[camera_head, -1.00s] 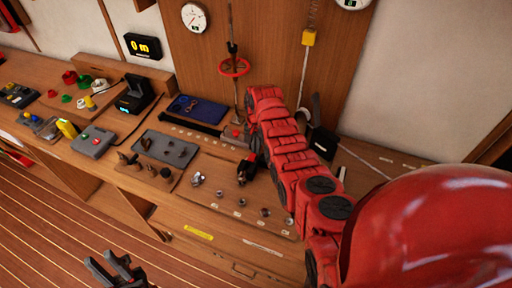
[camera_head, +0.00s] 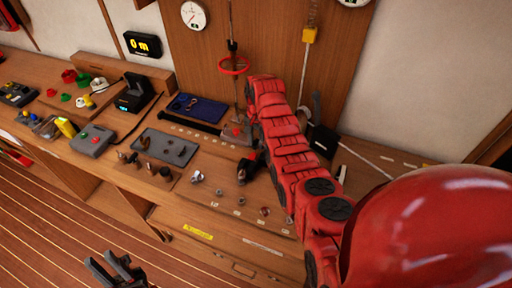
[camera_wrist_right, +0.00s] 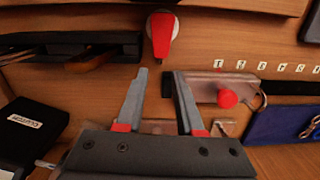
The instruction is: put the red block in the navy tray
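My left gripper (camera_head: 108,266) is open and empty at the lower left.
A metal plate with a red knob (camera_wrist_right: 227,98) stands close beside my right fingers. A black box (camera_head: 323,142) is right of my arm. A grey mat (camera_head: 157,146) with dark fittings lies to the left. Lines hang along the wood panel behind.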

